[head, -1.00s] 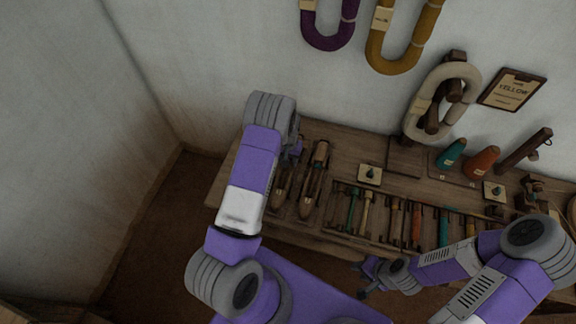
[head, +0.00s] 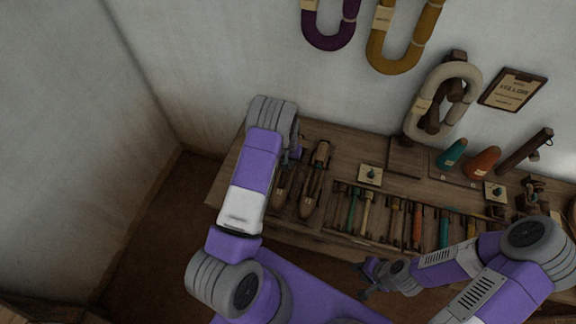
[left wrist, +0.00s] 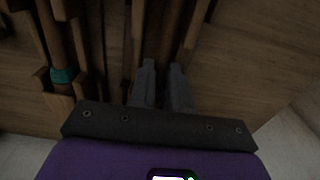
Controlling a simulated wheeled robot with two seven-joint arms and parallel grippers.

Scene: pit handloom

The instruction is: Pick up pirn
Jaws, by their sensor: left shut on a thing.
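My left gripper (left wrist: 163,85) is low over the wooden bench, fingers close together and pointing down onto a slim brown wooden piece, seemingly the pirn (left wrist: 158,45). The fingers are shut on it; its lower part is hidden. In the head view my left arm hides most of this spot, beside two brown boat-shaped shuttles (head: 314,182) at the left of the bench. My right gripper (head: 370,280) hangs in front of the bench, away from the objects, its fingers apart and empty.
A divided rack (head: 384,240) with several coloured pirns lies along the bench's front. A teal cone (head: 452,154) and an orange cone (head: 482,163) stand at the right. Yarn hanks (head: 443,102) hang on the wall.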

